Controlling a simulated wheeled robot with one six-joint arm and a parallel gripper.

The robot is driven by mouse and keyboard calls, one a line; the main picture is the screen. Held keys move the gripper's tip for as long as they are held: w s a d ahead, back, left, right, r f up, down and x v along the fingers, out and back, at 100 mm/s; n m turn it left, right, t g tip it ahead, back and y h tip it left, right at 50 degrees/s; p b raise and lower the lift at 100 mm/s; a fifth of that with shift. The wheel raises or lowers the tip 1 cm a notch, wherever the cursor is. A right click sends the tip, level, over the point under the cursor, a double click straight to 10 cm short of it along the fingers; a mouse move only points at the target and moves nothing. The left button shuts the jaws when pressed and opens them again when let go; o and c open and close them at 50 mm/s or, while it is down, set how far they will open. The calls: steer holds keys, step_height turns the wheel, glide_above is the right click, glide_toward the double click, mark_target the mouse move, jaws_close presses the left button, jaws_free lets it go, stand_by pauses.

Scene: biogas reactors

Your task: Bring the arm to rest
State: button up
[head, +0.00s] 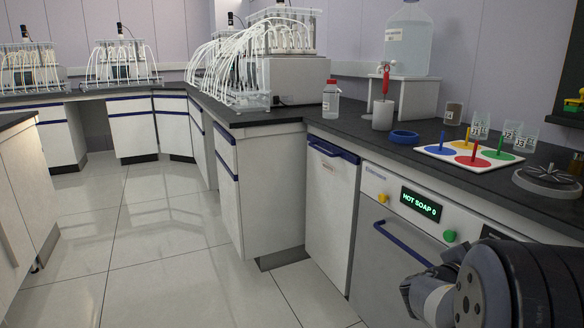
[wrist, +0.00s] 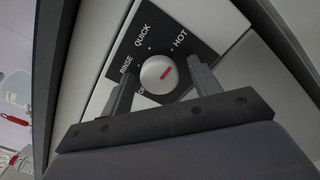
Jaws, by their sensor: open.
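In the wrist view my gripper (wrist: 160,70) is open, with one finger on each side of a round white knob (wrist: 157,74). I cannot tell whether the fingers touch it. The knob has a red mark and sits on a dark dial plate (wrist: 160,36) lettered RINSE, QUICK and HOT; a fourth label is partly hidden. The red mark points to the right, toward the HOT side. In the head view my arm (head: 500,288) fills the lower right corner, in front of the washer (head: 385,255); the gripper's fingers are hidden there. The washer's display (head: 421,204) reads HOT SOAP 0.
On the counter above the washer stand a board with colored pegs (head: 470,153), a blue ring (head: 404,137), a white cup (head: 382,115), small beakers (head: 513,133) and a dark round rack (head: 547,180). A blue door handle (head: 404,243) juts out. Open floor (head: 165,255) lies left.

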stand_by(0.4)
steer(key=p+v, duration=0.3)
steer(key=v, duration=0.8)
steer(key=w+d+n+p, duration=0.4)
steer(key=d+n+p, duration=0.6)
steer(key=n+p, duration=1)
steer(key=shift+n, duration=1.4)
